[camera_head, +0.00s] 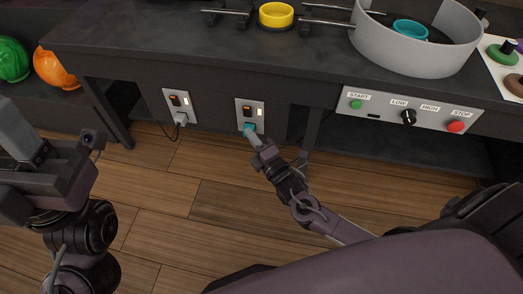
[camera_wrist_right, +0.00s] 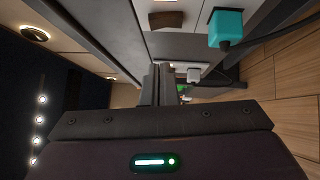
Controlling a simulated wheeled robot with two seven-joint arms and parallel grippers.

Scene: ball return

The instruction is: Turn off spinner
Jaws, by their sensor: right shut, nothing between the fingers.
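The spinner, a large round grey tub (camera_head: 405,50), stands on the table at the right with a teal ring-shaped piece inside. Its control panel (camera_head: 385,113) on the table front has a green START button (camera_head: 355,104), a LOW/HIGH knob (camera_head: 409,118) and a red STOP button (camera_head: 456,127). My right gripper (camera_head: 256,141) is shut and empty, just below the right outlet plate (camera_head: 258,106) and its teal plug (camera_head: 249,129). Contact cannot be told. The wrist view shows its fingers (camera_wrist_right: 160,85), the teal plug (camera_wrist_right: 227,27) and a rocker switch (camera_wrist_right: 166,20). My left gripper (camera_head: 20,140) is at the left; its jaws are unclear.
A left outlet plate (camera_head: 175,98) holds a white plug (camera_head: 181,119) with a cord. A table leg (camera_head: 310,134) stands between the right outlet and the panel. Green (camera_head: 13,60) and orange (camera_head: 56,69) balls lie at the far left. The wooden floor below is open.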

